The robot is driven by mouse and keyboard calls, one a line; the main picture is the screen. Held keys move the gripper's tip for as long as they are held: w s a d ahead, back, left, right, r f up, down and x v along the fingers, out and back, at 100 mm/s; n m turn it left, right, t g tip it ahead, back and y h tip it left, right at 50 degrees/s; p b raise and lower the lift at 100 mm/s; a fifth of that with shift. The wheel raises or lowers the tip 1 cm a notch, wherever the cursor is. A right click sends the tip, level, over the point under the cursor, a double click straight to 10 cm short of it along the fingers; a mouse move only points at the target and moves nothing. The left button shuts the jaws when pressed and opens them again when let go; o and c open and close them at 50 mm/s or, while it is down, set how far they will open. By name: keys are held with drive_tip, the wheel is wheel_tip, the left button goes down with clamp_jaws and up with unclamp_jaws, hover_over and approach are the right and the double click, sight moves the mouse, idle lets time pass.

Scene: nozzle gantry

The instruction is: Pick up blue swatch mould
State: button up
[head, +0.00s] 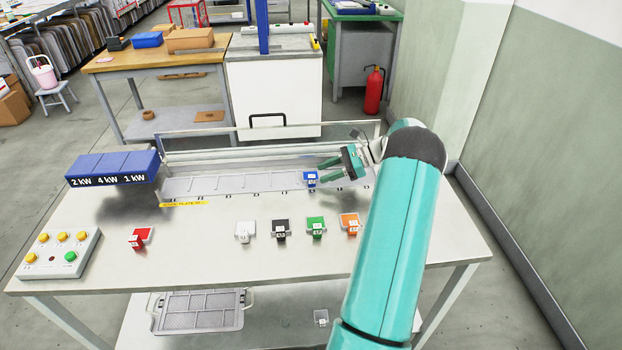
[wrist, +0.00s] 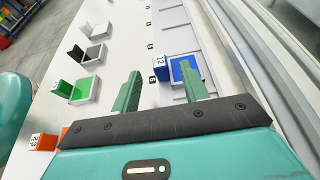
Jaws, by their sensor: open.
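The blue swatch mould (head: 310,180) sits on the pale slotted strip of the gantry (head: 220,188), towards its right part. It is a small blue tray with a white numbered label on a block at one side. My gripper (head: 322,170) is open and empty, reaching in from the right just beside and apparently above the mould. In the wrist view the blue mould (wrist: 183,68) shows just ahead of the green fingertips (wrist: 161,76), nearer the right finger. I cannot tell whether a finger touches it.
White (head: 245,231), black (head: 281,228), green (head: 316,227) and orange (head: 349,223) moulds stand in front of the strip; a red one (head: 140,238) lies left. A clear guard (head: 260,131) stands behind the strip. A blue box (head: 112,167) and button panel (head: 57,252) occupy the left.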

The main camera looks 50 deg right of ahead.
sight(303, 186)
drive_tip(key=x, duration=0.8)
drive_tip(key=shift+a+r, duration=0.1)
drive_tip(key=shift+r, duration=0.05)
drive_tip(key=shift+c, duration=0.5)
clamp_jaws()
